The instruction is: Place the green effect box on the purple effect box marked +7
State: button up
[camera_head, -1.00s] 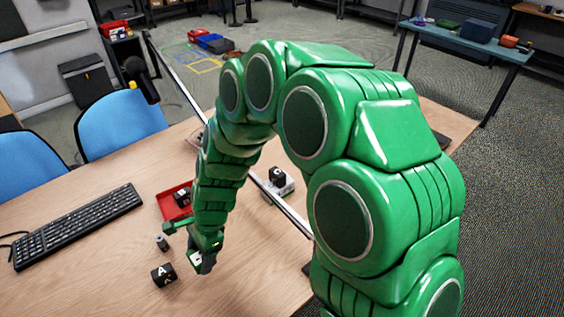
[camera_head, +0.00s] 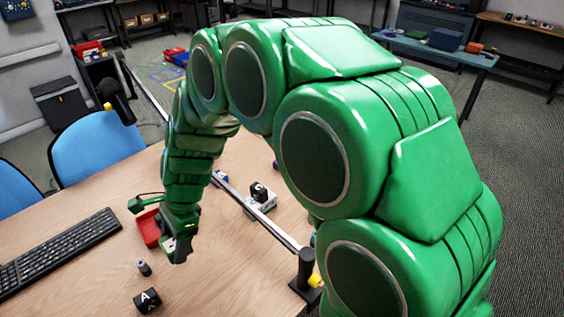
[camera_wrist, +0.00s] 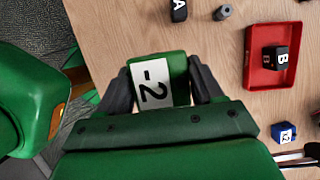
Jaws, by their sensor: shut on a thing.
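My gripper (camera_wrist: 155,85) is shut on the green effect box (camera_wrist: 172,62), which carries a white label reading -2. In the head view my gripper (camera_head: 178,250) hangs over the table, just in front of the red tray; the green box is hard to make out there. A small purple patch (camera_head: 276,165) shows at the far part of the table, mostly behind my arm. It may be the purple effect box, but no +7 can be read. No purple box shows in the wrist view.
A red tray (camera_wrist: 252,80) holds a black B cube (camera_wrist: 276,58). A blue box (camera_wrist: 283,132) is near it. A black A cube (camera_head: 147,300) and a grey cylinder (camera_head: 144,268) lie in front.

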jog(key=w+d+m+t+y, duration=0.1)
jog(key=w+d+m, duration=0.3)
jog(key=w, duration=0.9)
jog(key=w+d+m+t, duration=0.25)
jog(key=w+d, duration=0.35)
jog(key=w, duration=0.6)
jog(key=w+d+m+t, duration=0.1)
jog(key=w+d+m, duration=0.5)
jog(key=w+d, duration=1)
jog(key=shift+h, duration=0.3)
jog(key=shift+w+a+f, duration=0.1)
jog(key=shift+w+f, duration=2)
jog(key=shift+f, duration=0.3)
jog(key=shift+w+a+f, duration=0.1)
jog(key=shift+w+f, duration=1.95)
jog(key=shift+f, duration=0.4)
jog(key=shift+w+a+f, duration=0.1)
jog(key=shift+w+f, duration=2)
jog(key=shift+f, duration=0.3)
